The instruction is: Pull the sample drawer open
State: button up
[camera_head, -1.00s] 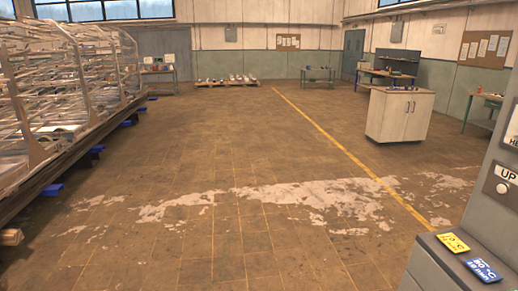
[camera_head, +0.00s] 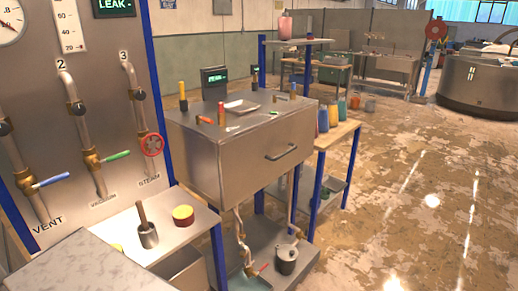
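A grey metal box (camera_head: 235,152) stands on a blue-legged frame in the middle of the view. Its front face carries a dark bar handle (camera_head: 281,152) and looks closed. I cannot tell for sure whether this front is the sample drawer. My gripper is not in view.
A panel with gauges, pipes and a red valve wheel (camera_head: 152,145) stands at the left. A low shelf (camera_head: 178,236) holds a pot and a yellow-red tin. Coloured bottles (camera_head: 323,119) stand behind the box. The floor (camera_head: 420,210) at right is clear.

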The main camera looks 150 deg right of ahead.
aim_at(248, 162)
jog(key=u, duration=0.1)
jog(key=k, duration=0.3)
jog(key=z, duration=3.3)
jog(key=k, duration=0.3)
jog(key=z, duration=1.9)
